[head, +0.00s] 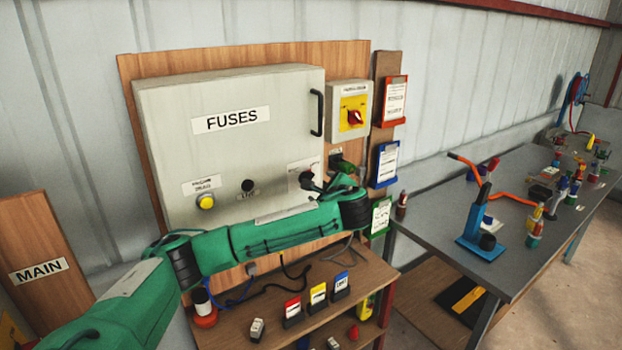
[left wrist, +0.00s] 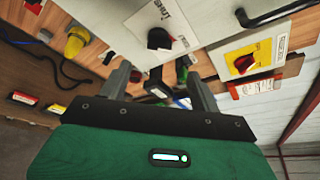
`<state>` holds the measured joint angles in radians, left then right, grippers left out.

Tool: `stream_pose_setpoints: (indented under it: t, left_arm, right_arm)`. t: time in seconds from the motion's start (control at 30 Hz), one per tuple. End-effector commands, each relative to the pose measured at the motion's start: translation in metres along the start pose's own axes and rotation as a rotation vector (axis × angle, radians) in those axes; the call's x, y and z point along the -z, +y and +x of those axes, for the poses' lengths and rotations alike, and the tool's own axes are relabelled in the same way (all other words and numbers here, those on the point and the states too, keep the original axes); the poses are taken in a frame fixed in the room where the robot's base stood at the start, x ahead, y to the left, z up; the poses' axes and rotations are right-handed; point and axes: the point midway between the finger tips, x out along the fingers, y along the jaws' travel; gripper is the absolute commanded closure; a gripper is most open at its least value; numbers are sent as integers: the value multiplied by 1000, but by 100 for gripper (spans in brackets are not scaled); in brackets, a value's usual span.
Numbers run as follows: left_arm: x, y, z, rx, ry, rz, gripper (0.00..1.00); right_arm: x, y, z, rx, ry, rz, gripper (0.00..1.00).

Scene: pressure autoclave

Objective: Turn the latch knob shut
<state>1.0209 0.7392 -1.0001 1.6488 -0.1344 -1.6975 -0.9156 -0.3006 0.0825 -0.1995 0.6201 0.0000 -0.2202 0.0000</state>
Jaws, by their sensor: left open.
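The latch knob (left wrist: 158,39) is a dark knob on a white labelled plate (left wrist: 175,15) on the front of the fuse cabinet (head: 165,125). In the head view the plate (head: 300,167) shows near the cabinet's lower right corner, and my gripper partly covers the knob's area. My left gripper (head: 326,178) is in front of that corner. In the left wrist view its fingers (left wrist: 160,85) are spread, with nothing held, and the knob shows beyond and above the gap, apart from them. My right gripper is not in view.
A yellow-and-red rotary switch (head: 354,117) sits right of the cabinet, next to a black door handle (head: 317,113). A yellow button (head: 205,202) is at the cabinet's lower left. A shelf (head: 375,272) with several fuse blocks lies below my arm. A grey workbench (head: 440,215) stands right.

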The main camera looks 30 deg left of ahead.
Motion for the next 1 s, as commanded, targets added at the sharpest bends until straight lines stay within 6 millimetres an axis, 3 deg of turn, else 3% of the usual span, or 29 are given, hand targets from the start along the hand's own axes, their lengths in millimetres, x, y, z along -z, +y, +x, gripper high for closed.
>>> stream_pose_setpoints:
  t: [0.1,0.5,0.7,1.0]
  left_arm:
    - [-5,-3,25,-4,-4,1,36]
    - [-2,-2,90,-2,-1,-1,36]
    - [-1,0,104,-2,-1,-1,36]
    - [0,0,107,0,1,-2,36]
  right_arm:
    - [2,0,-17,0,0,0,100]
    - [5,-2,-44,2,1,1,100]
    - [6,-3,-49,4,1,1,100]
    - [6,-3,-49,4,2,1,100]
